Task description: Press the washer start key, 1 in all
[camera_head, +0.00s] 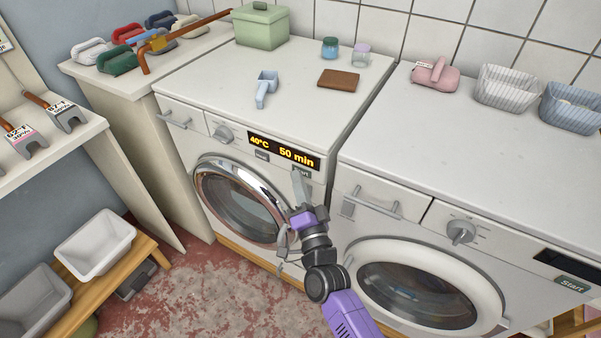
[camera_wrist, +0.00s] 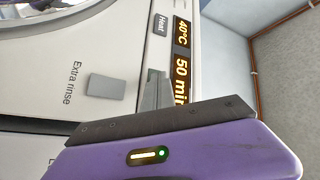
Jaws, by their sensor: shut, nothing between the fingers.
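The left front-loading machine (camera_head: 183,92) has a chrome-ringed door and a lit display (camera_head: 284,150) reading 40°C and 50 min. The display also shows in the wrist view (camera_wrist: 182,62), turned sideways. A key marked Start (camera_head: 302,172) sits below the display's right end, partly covered by my gripper. My gripper (camera_head: 298,184) is shut and empty, its tips at the panel right by this key; I cannot tell whether they touch. In the wrist view the fingertips (camera_wrist: 152,88) hide the spot in front of them.
A Heat key (camera_head: 261,156) lies left of Start. A grey key labelled Extra rinse (camera_wrist: 107,86) shows in the wrist view. The right machine (camera_head: 460,170) has its own Start key (camera_head: 573,284) and a dark display. A blue scoop (camera_head: 266,88) and brown block (camera_head: 339,79) lie on top.

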